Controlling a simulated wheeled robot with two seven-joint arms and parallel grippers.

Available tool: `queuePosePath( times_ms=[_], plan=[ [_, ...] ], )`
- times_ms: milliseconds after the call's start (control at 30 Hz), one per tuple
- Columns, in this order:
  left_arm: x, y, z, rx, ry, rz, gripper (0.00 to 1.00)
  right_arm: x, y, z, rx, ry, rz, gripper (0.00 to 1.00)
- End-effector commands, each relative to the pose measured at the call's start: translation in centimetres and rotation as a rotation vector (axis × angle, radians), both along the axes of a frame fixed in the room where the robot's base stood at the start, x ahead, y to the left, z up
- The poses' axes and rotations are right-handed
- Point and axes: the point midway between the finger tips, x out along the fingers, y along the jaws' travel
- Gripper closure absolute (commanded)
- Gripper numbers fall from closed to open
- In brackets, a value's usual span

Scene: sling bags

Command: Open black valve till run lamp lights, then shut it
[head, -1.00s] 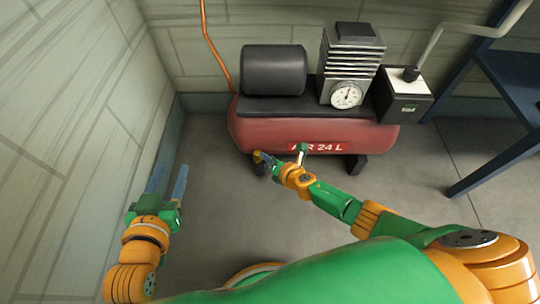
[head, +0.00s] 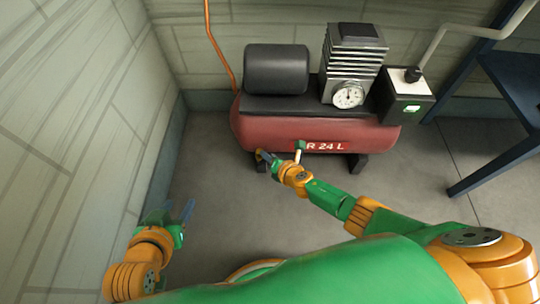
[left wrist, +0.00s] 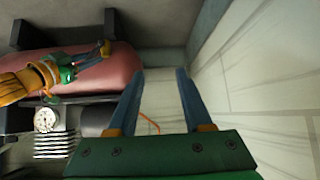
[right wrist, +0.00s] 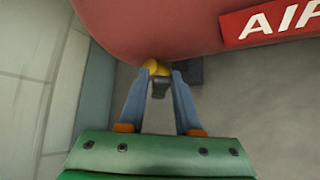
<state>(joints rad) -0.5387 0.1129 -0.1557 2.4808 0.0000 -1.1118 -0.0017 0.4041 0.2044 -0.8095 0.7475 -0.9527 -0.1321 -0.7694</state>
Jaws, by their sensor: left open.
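The black valve (right wrist: 160,86) has a black handle on a yellow fitting (right wrist: 155,67) under the left end of the red tank (head: 318,133). My right gripper (head: 263,158) is at the valve, and in the right wrist view its fingers (right wrist: 162,82) close on both sides of the black handle. In the head view the fingers hide most of the valve. The run lamp (head: 411,108) glows green on the black box (head: 402,96) at the tank's right end. My left gripper (head: 180,212) is open and empty near the left wall; its spread fingers show in the left wrist view (left wrist: 160,75).
A round gauge (head: 348,95) sits before the finned pump (head: 354,62), beside a black motor cylinder (head: 276,69). A blue metal frame (head: 485,165) stands at right. The block wall (head: 80,110) is close on the left. The floor (head: 215,160) is clear between wall and tank.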

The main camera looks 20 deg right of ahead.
Motion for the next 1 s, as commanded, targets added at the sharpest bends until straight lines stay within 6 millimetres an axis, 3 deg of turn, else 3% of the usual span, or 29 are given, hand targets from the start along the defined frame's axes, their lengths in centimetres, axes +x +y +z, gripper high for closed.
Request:
queuePosePath(
  times_ms=[67,467,867,1000],
  plan=[
    [0.0,0.0,0.0,0.0,0.0,0.0,0.5,0.0,0.0,0.0,0.0,-0.001,-0.001,0.45],
    [-0.8,0.2,-0.6,0.009,0.052,0.002,0.5,-0.2,-0.2,0.3,-0.002,0.0,-0.002,0.45],
    [-9.6,2.5,-5.6,0.091,0.545,0.033,0.5,-2.0,-0.7,1.8,-0.003,-0.001,-0.003,0.45],
    [-9.0,2.5,-8.3,0.095,0.557,0.035,0.5,-3.4,-1.0,2.9,-0.002,0.001,-0.001,0.45]
  ],
)
